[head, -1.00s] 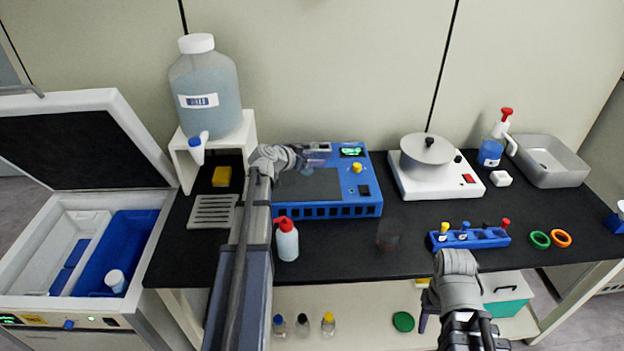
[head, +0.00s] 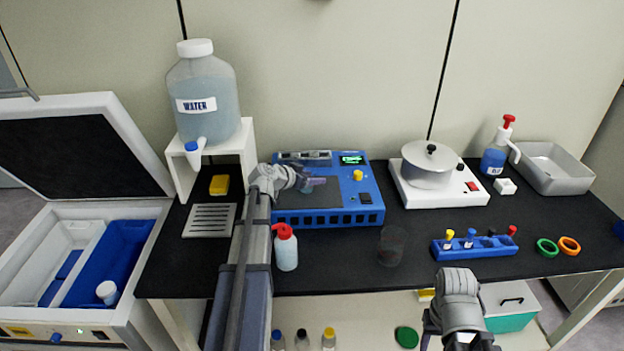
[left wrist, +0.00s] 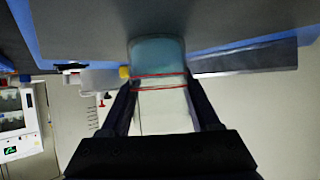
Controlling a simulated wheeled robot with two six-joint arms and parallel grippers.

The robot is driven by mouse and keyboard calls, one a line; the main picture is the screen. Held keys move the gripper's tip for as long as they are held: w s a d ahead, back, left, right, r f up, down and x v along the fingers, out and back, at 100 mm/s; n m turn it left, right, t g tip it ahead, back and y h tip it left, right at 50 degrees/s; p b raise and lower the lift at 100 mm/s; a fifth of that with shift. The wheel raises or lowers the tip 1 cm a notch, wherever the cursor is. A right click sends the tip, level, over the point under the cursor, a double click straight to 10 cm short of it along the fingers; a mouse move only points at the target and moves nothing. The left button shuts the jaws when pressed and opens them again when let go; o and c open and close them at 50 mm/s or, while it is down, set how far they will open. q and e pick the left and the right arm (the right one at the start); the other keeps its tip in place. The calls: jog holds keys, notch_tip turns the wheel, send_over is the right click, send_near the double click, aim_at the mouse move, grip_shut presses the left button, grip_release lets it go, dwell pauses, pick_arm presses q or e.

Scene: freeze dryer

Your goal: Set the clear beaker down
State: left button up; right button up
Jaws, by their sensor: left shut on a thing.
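My left gripper (head: 300,182) is over the grey plate of the blue machine (head: 327,218). It is shut on a clear beaker (head: 315,185), which is small and partly hidden by my gripper in the head view. In the left wrist view the clear beaker (left wrist: 160,75) sits between the two dark fingers, with red lines around it and a bluish tint at its far end. That end is at or very close to a grey surface; I cannot tell whether it touches. My right arm is at the lower right; its fingertips are not clear.
Another dark, see-through vessel (head: 391,246) stands on the black bench. A red-capped bottle (head: 286,250) stands in front of the machine. A hotplate with a pot (head: 430,168) and a blue tube rack (head: 475,245) are to the right. A water jug (head: 205,95) stands left.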

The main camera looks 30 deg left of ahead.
pick_arm(q)
jog(key=o, duration=1.4)
jog(key=shift+f, duration=0.1)
pick_arm(e)
jog(key=shift+f, duration=0.1)
pick_arm(q)
jog(key=shift+o, duration=0.2)
jog(key=shift+r, duration=0.25)
jog(key=p+v, duration=0.5)
jog(key=v, duration=0.5)
jog(key=shift+s+r+p, duration=0.1)
jog(key=shift+s+p, duration=0.15)
jog(key=shift+p, duration=0.05)
pick_arm(e)
notch_tip(320, 180, up, 6)
jog(key=shift+f, duration=0.2)
pick_arm(q)
jog(key=shift+s+a+r, duration=0.2)
jog(key=shift+s+r, duration=0.05)
jog(key=shift+s, duration=0.4)
pick_arm(e)
jog(key=shift+o, duration=0.2)
jog(key=shift+r, duration=0.25)
